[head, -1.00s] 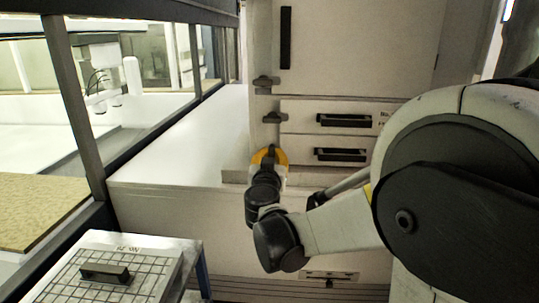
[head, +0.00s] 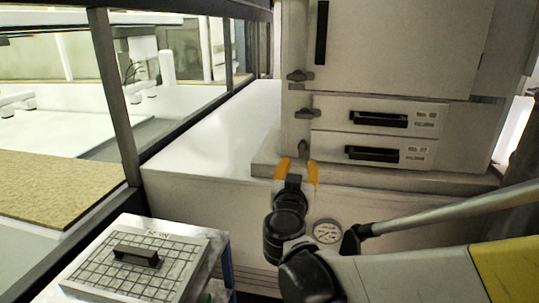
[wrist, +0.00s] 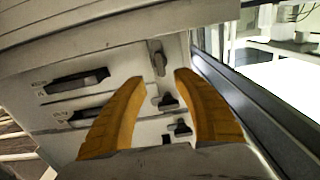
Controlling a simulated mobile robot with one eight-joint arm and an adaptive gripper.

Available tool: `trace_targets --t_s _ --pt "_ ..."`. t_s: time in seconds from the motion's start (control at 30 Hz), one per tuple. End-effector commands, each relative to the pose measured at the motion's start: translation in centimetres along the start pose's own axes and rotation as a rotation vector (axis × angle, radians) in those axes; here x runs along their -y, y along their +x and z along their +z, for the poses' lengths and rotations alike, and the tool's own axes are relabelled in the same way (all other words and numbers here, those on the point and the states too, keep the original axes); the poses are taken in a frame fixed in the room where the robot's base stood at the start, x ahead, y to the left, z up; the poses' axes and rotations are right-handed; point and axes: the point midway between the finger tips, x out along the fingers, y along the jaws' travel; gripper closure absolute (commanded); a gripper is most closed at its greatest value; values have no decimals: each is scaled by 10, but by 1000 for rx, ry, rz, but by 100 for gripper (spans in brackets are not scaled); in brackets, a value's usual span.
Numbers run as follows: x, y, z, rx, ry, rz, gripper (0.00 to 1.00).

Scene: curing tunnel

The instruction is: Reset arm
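My gripper (head: 298,168) has orange fingers and is in front of the pale cabinet, near the ledge below its drawers. In the wrist view my gripper (wrist: 160,82) shows its two orange fingers spread apart with nothing between them. The cabinet's latches and drawer handles show beyond the fingers, apart from them. My arm reaches in from the lower right of the head view.
The cabinet has an upper drawer (head: 379,119) and a lower drawer (head: 373,154), both closed. A gridded plate with a black handle (head: 136,256) lies on a small stand at the lower left. A round gauge (head: 327,232) is on the lower front. A framed window bay stands at left.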

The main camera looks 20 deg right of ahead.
Motion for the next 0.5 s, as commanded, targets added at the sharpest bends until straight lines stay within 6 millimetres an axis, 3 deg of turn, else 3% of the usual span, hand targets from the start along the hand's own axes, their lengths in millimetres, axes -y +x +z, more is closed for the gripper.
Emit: trace_targets --t_s 0.2,0.5 --pt "0 -21 0 0 0 -1 64" --pt "0 -22 0 1 0 1 64"
